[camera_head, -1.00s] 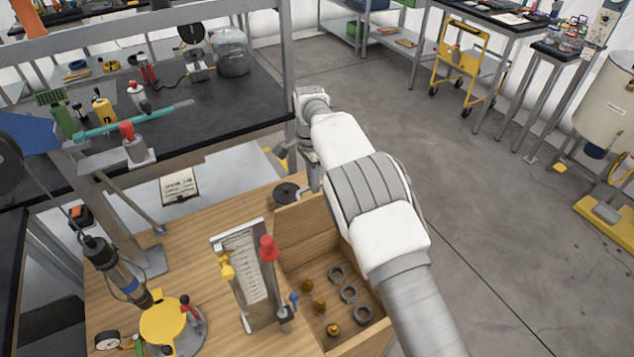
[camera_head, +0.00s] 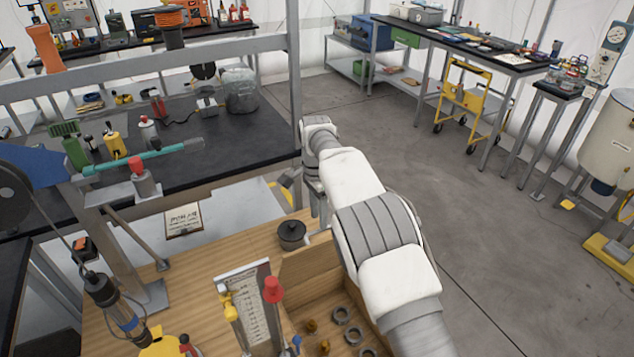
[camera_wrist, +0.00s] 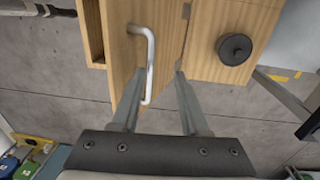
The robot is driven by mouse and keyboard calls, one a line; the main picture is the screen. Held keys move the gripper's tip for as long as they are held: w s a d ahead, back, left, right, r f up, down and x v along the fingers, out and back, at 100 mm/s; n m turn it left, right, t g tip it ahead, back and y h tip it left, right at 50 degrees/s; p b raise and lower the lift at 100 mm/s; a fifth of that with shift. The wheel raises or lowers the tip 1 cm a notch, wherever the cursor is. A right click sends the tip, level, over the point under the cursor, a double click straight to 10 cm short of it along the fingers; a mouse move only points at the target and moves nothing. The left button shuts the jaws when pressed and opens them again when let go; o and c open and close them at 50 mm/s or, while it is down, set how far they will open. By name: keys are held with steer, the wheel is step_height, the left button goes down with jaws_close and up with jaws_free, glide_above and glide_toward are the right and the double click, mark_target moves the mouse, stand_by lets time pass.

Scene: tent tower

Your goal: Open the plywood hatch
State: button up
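The plywood hatch (camera_wrist: 125,50) is a pale wooden panel in the wrist view, with a bent silver bar handle (camera_wrist: 150,60) on it. My gripper (camera_wrist: 157,76) is open. Its two fingers point toward the panel, and the handle lies in the picture between them, closer to the left finger. I cannot tell whether either finger touches it. Dark hinge-like marks show along the seam to the right of the handle. In the head view my arm hides the handle and most of my gripper.
A wooden bin (camera_head: 310,260) with rings is beside my arm. A clamp-like stand and gauge board are to the left. Open concrete floor lies right.

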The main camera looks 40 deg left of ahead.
step_height(320, 180, up, 14)
steer(key=p, duration=0.7)
steer(key=shift+w+a+r, duration=0.15)
steer(key=shift+a+r, duration=0.05)
steer(key=shift+a, duration=0.25)
